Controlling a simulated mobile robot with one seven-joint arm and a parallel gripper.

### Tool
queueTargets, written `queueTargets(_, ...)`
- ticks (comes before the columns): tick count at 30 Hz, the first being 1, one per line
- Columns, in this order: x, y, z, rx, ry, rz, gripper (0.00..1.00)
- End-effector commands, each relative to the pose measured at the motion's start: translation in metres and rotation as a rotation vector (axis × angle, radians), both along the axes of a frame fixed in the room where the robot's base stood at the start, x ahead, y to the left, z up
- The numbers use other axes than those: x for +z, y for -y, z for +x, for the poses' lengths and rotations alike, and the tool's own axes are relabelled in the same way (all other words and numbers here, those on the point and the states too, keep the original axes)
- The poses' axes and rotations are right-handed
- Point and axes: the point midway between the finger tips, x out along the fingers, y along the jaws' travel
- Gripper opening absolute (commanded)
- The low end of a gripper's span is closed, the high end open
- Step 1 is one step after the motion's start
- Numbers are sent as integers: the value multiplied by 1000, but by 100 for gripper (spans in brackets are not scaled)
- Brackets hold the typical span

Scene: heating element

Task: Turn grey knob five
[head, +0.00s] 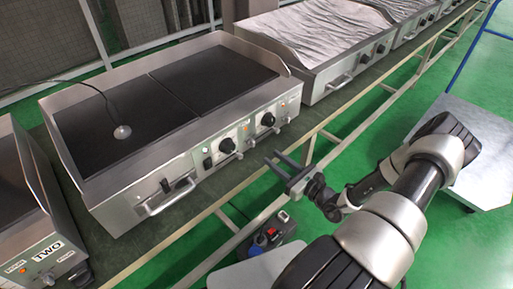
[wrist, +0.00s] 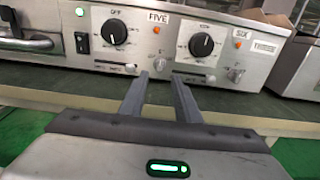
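In the wrist view, the panel carries a "FIVE" label (wrist: 158,19) with a small grey knob (wrist: 160,64) below it, partly close behind my fingertips in the picture. A black dial (wrist: 115,32) is left of the label. Another black dial (wrist: 201,44) is to the right, near the "SIX" label (wrist: 242,34), with a small grey knob (wrist: 236,75) below that label. In the head view, my gripper (head: 274,159) points at the cooker's front panel (head: 237,143), apart from it. My gripper (wrist: 160,77) is open and empty, with its fingers below the "FIVE" label.
The cooker (head: 170,95) has a dark flat top with a round probe (head: 122,132) on a cable. Its handle (head: 166,198) projects at the front left. The bench rail (head: 240,236) runs below. A power tool (head: 268,234) lies lower down. Another cooker (head: 330,60) stands behind right.

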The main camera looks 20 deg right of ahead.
Motion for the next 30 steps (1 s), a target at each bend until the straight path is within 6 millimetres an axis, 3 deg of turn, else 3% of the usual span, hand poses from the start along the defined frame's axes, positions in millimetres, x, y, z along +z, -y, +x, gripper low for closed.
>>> queueTargets(6,-1,-20,45,4,3,-1,30)
queueTargets(13,-1,-32,77,2,2,-1,30)
queueTargets(26,0,-36,88,1,0,-1,30)
queueTargets(30,0,-36,88,1,0,-1,9)
